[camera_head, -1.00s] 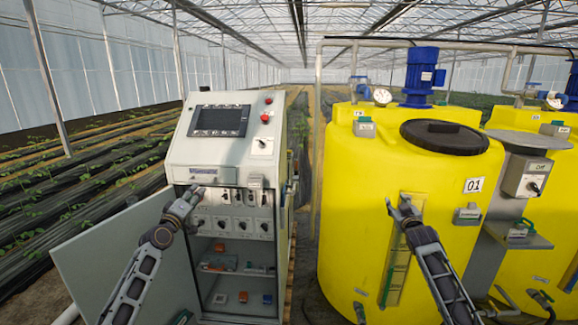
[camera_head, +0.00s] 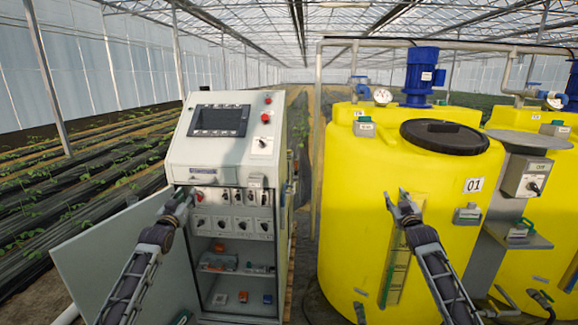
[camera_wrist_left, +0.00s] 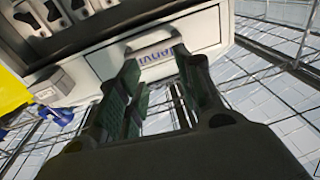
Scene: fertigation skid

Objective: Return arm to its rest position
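My left gripper (camera_head: 183,194) is in front of the left side of the open control cabinet (camera_head: 232,145), near its row of switches. In the left wrist view its two fingers (camera_wrist_left: 160,95) stand apart with green inner pads and a gap between them. Nothing is held in that gap. A pale panel with a labelled handle (camera_wrist_left: 160,57) lies beyond the fingertips. My right gripper (camera_head: 399,198) is in front of the yellow tank (camera_head: 350,200), its fingers spread and empty.
The cabinet door (camera_head: 105,265) hangs open at the left, close to my left arm. Switches (camera_head: 230,224) and small coloured parts (camera_head: 243,297) are inside the cabinet. A grey shelf (camera_head: 520,237) juts out at the right. A gap separates cabinet and tank.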

